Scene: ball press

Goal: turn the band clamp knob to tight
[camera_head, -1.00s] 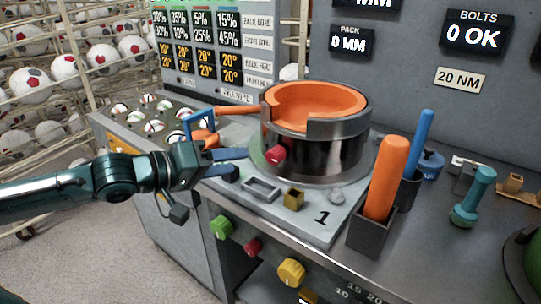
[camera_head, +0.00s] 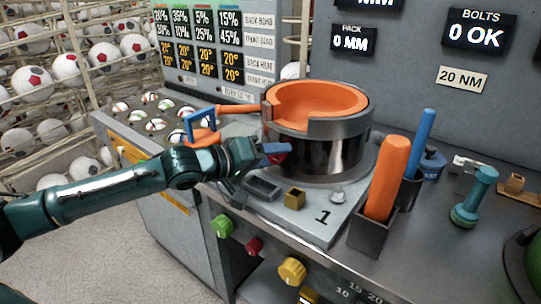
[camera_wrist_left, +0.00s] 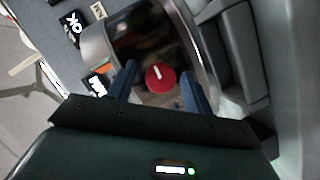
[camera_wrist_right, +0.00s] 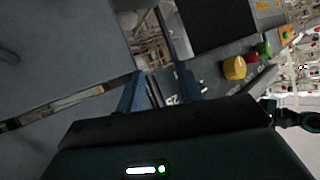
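The red band clamp knob (camera_wrist_left: 160,77) has a white pointer line and sits on the dark metal band (camera_head: 340,148) around the orange-lined drum. In the left wrist view it lies between the two blue fingers of my left gripper (camera_wrist_left: 160,88), with gaps visible on both sides. In the head view my left gripper (camera_head: 276,152) hides most of the knob, leaving a red sliver. My right gripper (camera_wrist_right: 160,85) is open and empty, facing the bench front, and is not in the head view.
An orange-handled tool (camera_head: 388,170) stands in a dark holder right of the drum. A small brass block (camera_head: 294,197) sits on the base plate. Green, red and yellow knobs (camera_head: 291,271) line the bench front.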

